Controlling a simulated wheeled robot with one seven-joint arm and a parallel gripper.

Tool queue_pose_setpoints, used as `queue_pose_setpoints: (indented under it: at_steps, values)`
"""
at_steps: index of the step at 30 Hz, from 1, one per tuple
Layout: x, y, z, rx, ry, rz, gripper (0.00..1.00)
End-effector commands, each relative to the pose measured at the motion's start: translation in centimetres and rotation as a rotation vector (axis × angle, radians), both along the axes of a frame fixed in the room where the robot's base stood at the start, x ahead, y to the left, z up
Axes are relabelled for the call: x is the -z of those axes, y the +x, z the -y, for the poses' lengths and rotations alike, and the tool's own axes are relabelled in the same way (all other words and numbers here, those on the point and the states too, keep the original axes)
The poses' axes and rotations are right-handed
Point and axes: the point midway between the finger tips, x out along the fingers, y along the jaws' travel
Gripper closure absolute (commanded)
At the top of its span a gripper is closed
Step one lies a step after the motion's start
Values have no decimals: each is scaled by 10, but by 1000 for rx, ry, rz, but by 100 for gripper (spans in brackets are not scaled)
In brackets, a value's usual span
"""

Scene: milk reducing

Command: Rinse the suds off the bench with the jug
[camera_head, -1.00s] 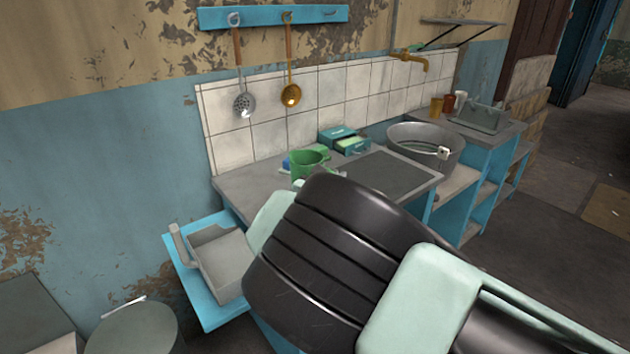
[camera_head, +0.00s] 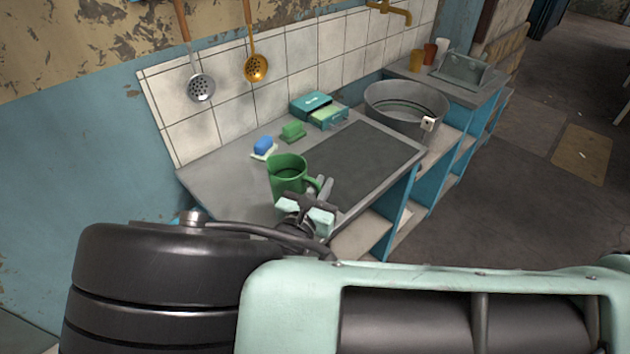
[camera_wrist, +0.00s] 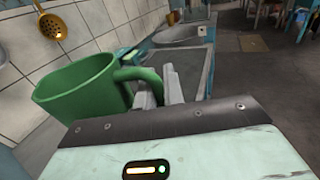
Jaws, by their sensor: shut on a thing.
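A green jug (camera_head: 287,174) is upright over the left part of the grey bench (camera_head: 225,172) in the head view. My gripper (camera_head: 318,194) is shut on the jug's handle, at the jug's right side. In the wrist view, the jug (camera_wrist: 78,97) fills the left, with its handle between my gripper's fingers (camera_wrist: 158,90). I cannot tell whether the jug's base touches the bench. A dark flat panel (camera_head: 362,152) covers the bench's right part. I cannot make out any suds on the bench.
A blue sponge (camera_head: 263,145), a green brush or sponge (camera_head: 292,131) and a teal box (camera_head: 318,106) stand along the bench's back. A large metal basin (camera_head: 405,112) sits to the right.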

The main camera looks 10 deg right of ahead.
Motion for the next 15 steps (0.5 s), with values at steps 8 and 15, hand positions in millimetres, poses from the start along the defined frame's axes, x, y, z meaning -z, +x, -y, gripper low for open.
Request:
queue_pose_setpoints:
  at_steps: [8,15]
  values:
    - [33,1,0,0,0,0,100]
    - [10,-1,3,1,-94,-60,100]
